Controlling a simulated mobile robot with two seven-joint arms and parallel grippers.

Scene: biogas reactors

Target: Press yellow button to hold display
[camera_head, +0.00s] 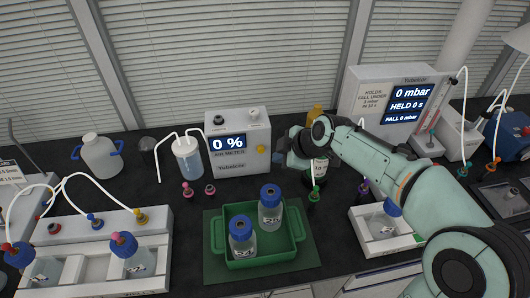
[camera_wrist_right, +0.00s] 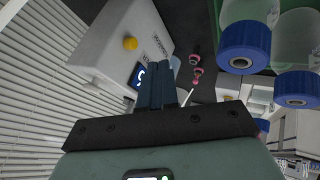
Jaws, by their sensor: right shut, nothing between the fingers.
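The white meter box (camera_head: 238,172) stands behind the green tray. My right gripper (camera_head: 280,158) is just to the right of the box, close to the button. In the wrist view the yellow button (camera_wrist_right: 130,43) lies up and left of the fingertips (camera_wrist_right: 166,68), with a visible gap. The fingers are together and empty. They partly hide the display (camera_wrist_right: 137,75) there. My left gripper is not in view.
The green tray (camera_head: 217,238) with two blue-capped bottles (camera_head: 270,213) stands in front of the box. A dark bottle (camera_head: 318,172) stands behind my right arm. A pressure unit (camera_head: 374,100) is at the back right.

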